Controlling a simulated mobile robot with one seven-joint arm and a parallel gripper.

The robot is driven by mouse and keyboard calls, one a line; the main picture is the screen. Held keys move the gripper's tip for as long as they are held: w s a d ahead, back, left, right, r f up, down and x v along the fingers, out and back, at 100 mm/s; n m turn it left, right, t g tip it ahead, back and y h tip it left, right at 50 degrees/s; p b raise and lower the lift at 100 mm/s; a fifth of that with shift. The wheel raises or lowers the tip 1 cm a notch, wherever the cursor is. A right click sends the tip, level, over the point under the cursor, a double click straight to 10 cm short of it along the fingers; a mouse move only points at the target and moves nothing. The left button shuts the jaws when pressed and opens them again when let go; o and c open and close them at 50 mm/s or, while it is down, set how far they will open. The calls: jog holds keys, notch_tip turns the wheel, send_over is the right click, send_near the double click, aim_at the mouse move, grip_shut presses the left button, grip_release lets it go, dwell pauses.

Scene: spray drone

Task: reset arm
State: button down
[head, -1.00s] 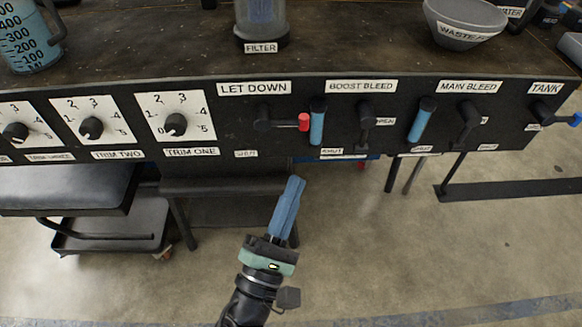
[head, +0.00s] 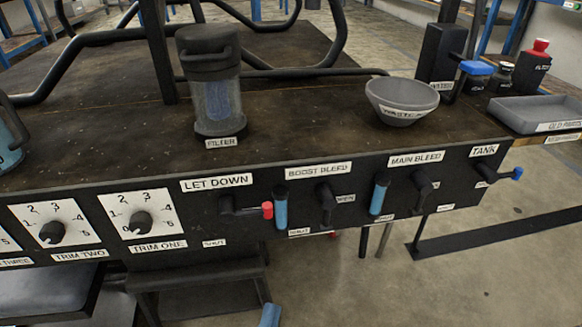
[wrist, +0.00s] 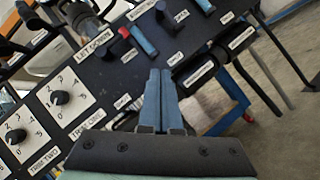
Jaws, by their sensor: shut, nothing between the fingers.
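My gripper (wrist: 158,90) shows in the wrist view with its two blue fingers pressed together and nothing between them. It is in front of the black control panel (wrist: 90,75), apart from it as far as I can tell. In the head view only a blue fingertip (head: 270,315) shows at the bottom edge, below the panel; the rest of my arm is out of the picture. The panel carries the red-tipped LET DOWN lever (head: 245,209) and the TRIM ONE dial (head: 140,222).
Blue-handled bleed levers and the TANK valve (head: 500,174) stick out of the panel front. A stool (head: 200,285) is below the panel. Open floor lies at the right.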

jog(key=w+d+r+m+g+h+p, duration=0.1)
jog(key=w+d+r+m+p, duration=0.25)
jog(key=r+m, duration=0.65)
jog(key=w+d+r+m+g+h+p, duration=0.15)
jog(key=w+r+m+p, duration=0.35)
jog(key=r, duration=1.1)
jog(key=w+d+r+m+g+h+p, duration=0.1)
jog(key=w+d+r+m+h+p, duration=0.2)
jog(key=r+m, duration=0.7)
jog(key=s+a+r+t+y+p, duration=0.1)
jog(key=s+r+t+y+p, duration=0.25)
jog(key=r, duration=0.85)
jog(key=s+r+t+y+p, duration=0.2)
jog(key=s+r+y+p, duration=0.15)
jog(key=r, duration=0.85)
jog(key=s+a+r+t+y+p, duration=0.1)
jog(key=s+r+t+y+p, duration=0.2)
jog(key=r, duration=1)
notch_tip(320, 180, up, 34)
jog(key=p, duration=3.5)
jog(key=shift+s+n+h, duration=0.3)
jog(key=shift+h, duration=0.15)
jog(key=shift+a, duration=0.1)
